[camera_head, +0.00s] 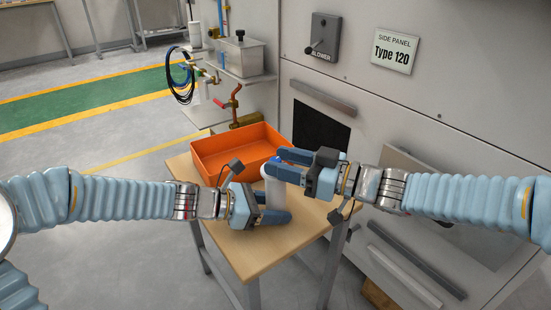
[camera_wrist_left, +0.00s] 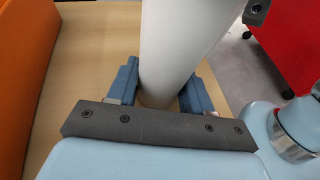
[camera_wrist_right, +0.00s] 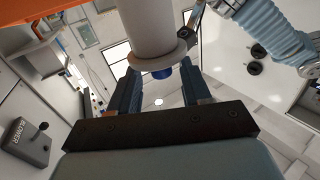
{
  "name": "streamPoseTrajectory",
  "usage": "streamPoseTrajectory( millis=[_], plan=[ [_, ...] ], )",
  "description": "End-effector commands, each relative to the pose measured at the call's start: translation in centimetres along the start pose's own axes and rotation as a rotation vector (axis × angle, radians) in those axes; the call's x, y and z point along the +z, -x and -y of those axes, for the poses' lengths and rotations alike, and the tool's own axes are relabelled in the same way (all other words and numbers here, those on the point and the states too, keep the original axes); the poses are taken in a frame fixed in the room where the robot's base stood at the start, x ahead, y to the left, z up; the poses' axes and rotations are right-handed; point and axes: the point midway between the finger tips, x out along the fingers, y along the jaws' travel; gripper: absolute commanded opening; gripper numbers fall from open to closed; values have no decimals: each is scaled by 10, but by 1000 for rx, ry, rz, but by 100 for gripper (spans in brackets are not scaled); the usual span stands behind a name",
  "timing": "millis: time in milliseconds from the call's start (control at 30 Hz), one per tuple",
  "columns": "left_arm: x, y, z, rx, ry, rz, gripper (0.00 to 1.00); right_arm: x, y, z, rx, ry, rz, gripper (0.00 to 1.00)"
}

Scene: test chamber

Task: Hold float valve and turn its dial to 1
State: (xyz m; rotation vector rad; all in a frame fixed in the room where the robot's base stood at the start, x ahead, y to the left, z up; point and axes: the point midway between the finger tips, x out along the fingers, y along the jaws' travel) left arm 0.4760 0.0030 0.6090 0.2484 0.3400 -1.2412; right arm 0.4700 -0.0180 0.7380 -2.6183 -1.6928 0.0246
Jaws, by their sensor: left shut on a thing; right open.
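The float valve is a pale upright cylinder (camera_head: 273,195) on the small wooden table, beside the orange bin. Its white body (camera_wrist_left: 175,45) fills the gap of my left gripper (camera_wrist_left: 165,85), which is shut on it low down; that gripper also shows in the head view (camera_head: 274,207). A blue dial (camera_wrist_right: 162,73) sits at the valve's end beyond a pale flange. My right gripper (camera_wrist_right: 155,85) is open around the dial end, its fingers apart on both sides; it also shows in the head view (camera_head: 285,164). The dial's marking is not readable.
The orange bin (camera_head: 205,160) stands at the table's back left. The wooden table top (camera_head: 245,247) is bare in front. A grey panel wall with a blower switch (camera_head: 322,38) and handles rises behind on the right.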

Motion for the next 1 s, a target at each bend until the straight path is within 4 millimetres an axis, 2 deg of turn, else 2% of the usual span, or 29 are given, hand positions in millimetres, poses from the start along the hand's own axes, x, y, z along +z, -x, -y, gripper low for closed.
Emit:
streamPoseTrajectory(
  millis=[33,133,400,733,767,933,1000],
  plan=[
    [0,0,0,0,0,1,14,1,-10,1,-3,-1,2,48],
    [0,0,0,0,0,1,14,0,-23,-1,-83,3,-2,48],
    [0,0,0,0,0,0,14,-1,-21,0,-206,3,2,48],
    [0,0,0,0,0,1,14,-1,-21,1,-210,3,2,48],
    [0,0,0,0,-1,1,53,-1,-21,1,-210,3,2,48],
    [0,0,0,0,0,0,79,-1,-20,1,-210,3,2,48],
    [0,0,0,0,0,0,80,-1,-20,1,-210,3,2,48]
  ],
)
